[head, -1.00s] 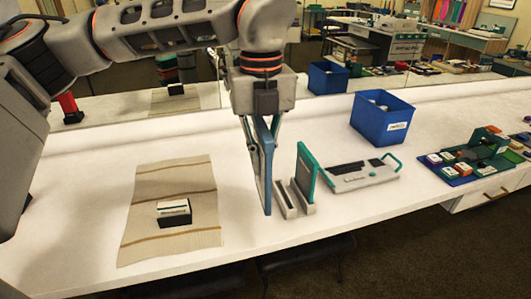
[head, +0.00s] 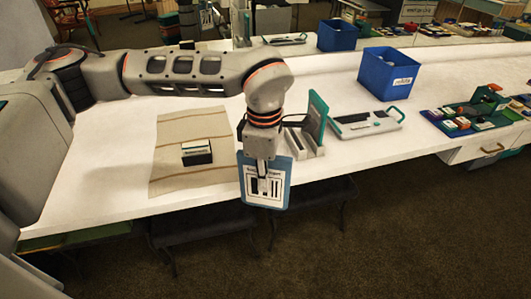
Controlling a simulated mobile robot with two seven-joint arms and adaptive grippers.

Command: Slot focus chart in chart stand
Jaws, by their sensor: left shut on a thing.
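The focus chart (head: 277,198) is a blue-edged board with a white face, black bars and a small printed heading. My left gripper (head: 263,182) points down and is shut on it. The chart hangs upright, its printed face toward the camera, overlapping the table's front edge in the head view. The chart stand (head: 306,145) is a pale slotted block just right of and behind the gripper. A green panel (head: 317,115) stands upright at its right side. My arm hides part of the stand's left side. My right gripper is not in view.
A striped cloth (head: 170,165) with a small black-and-white block (head: 197,152) lies left of the chart. A pale device with a green handle (head: 365,123), a blue bin (head: 388,75) and a blue tray of small items (head: 455,128) stand to the right. A mirror runs behind.

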